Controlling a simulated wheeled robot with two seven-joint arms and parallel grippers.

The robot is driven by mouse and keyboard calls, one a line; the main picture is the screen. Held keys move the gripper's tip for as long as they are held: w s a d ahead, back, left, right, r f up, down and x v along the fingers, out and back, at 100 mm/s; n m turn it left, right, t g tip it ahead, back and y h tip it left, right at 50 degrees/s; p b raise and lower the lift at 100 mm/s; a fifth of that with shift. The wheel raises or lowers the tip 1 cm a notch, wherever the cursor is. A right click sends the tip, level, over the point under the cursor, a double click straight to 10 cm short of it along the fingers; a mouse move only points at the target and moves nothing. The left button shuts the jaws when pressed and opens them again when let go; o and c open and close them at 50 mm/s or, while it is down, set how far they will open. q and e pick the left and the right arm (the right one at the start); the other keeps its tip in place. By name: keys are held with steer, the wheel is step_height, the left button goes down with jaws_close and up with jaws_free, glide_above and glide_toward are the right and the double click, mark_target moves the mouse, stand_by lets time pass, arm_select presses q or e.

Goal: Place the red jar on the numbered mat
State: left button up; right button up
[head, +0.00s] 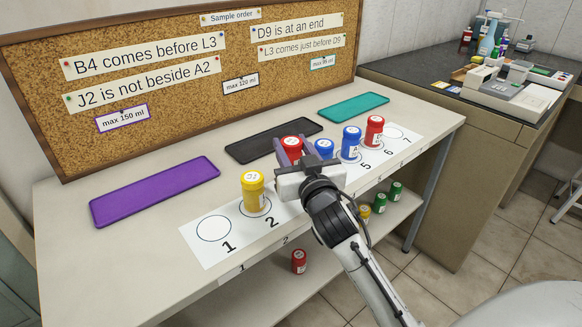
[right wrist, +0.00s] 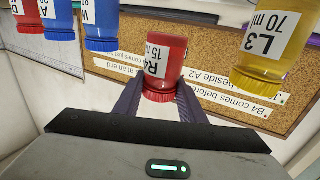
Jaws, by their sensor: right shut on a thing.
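My right gripper (head: 291,158) is shut on a red jar (head: 291,145). Its label in the right wrist view (right wrist: 165,65) seems to read R4, 15 ml. The jar is over the numbered mat (head: 205,252), between the yellow jar (head: 253,190) and the nearer blue jar (head: 324,149). My gripper hides its base, so I cannot tell whether it touches the mat. The yellow jar stands on circle 2. Another blue jar (head: 351,142) stands by number 5 and a second red jar (head: 375,131) by 6. Circles 1 and 7 are empty. My left gripper is not in view.
Purple (head: 155,190), black (head: 273,141) and teal (head: 354,107) mats lie empty behind the numbered mat. A cork board (head: 190,85) with clue strips stands at the back. A red jar (head: 299,262) and several green and yellow ones are on the lower shelf.

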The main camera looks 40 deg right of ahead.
step_height(320, 180, down, 4)
steer(key=shift+f+b, duration=0.25)
steer(key=shift+b, duration=0.2)
steer(key=shift+f, duration=0.15)
steer(key=o, duration=1.1)
steer(key=shift+c, duration=0.2)
steer(key=shift+r, duration=0.2)
steer(key=v, duration=0.7)
steer(key=shift+s+a, duration=0.1)
steer(key=shift+s, duration=0.1)
